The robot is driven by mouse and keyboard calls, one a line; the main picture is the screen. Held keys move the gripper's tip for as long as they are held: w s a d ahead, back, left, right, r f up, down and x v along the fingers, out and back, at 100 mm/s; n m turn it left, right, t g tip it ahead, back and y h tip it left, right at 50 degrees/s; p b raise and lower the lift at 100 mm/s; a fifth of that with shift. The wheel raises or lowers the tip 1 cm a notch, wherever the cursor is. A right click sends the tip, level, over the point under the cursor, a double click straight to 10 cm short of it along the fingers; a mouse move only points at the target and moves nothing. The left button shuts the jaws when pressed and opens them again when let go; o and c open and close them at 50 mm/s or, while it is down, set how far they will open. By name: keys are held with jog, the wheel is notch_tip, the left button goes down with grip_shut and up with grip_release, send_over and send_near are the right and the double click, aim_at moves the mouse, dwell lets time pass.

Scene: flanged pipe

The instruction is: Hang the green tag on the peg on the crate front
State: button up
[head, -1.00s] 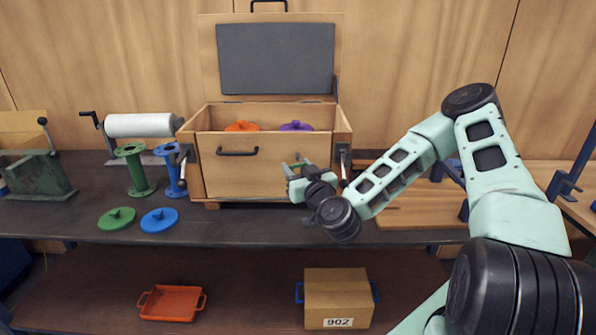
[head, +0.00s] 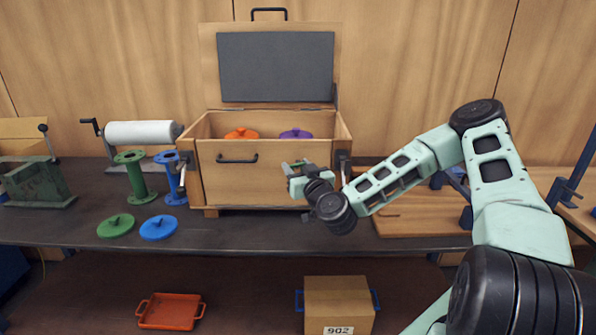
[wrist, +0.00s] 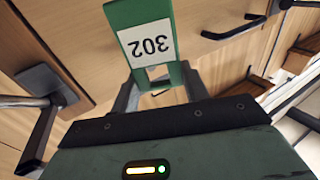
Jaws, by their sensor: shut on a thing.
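The green tag (wrist: 145,15) has a white label reading 302, upside down in the wrist view, and a square opening at its near end. My gripper (wrist: 158,92) is shut on that near end. In the head view my gripper (head: 297,170) is in front of the right half of the wooden crate's front (head: 225,185), and only a small bit of green shows at its jaws. I cannot make out the peg clearly in either view; the gripper and tag may cover it.
The crate's lid (head: 275,65) stands open. A dark handle (head: 237,160) is on the crate front, left of my gripper. A dark latch (head: 341,165) is close on the right. Green and blue spools (head: 135,178) stand left; a cardboard box (head: 338,300) is below.

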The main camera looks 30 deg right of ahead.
aim_at(301, 167)
jog(key=shift+w+d+f, duration=0.1)
jog(key=shift+w+d, duration=0.4)
jog(key=shift+w, duration=0.25)
jog(key=shift+w+d+f, duration=0.1)
jog(key=shift+w+d, duration=0.35)
jog(key=shift+w, duration=0.3)
jog(key=shift+d+b, duration=0.1)
jog(key=shift+b, duration=0.2)
jog(key=shift+w+d, duration=0.15)
jog(key=o, duration=1)
jog(key=shift+o, duration=0.2)
jog(key=shift+d, duration=0.2)
jog(key=shift+f, duration=0.1)
jog(key=f, duration=0.1)
jog(key=f+b, duration=0.1)
jog(key=s+f+b, duration=0.1)
jog(key=shift+a+f, duration=0.15)
jog(key=shift+a, duration=0.25)
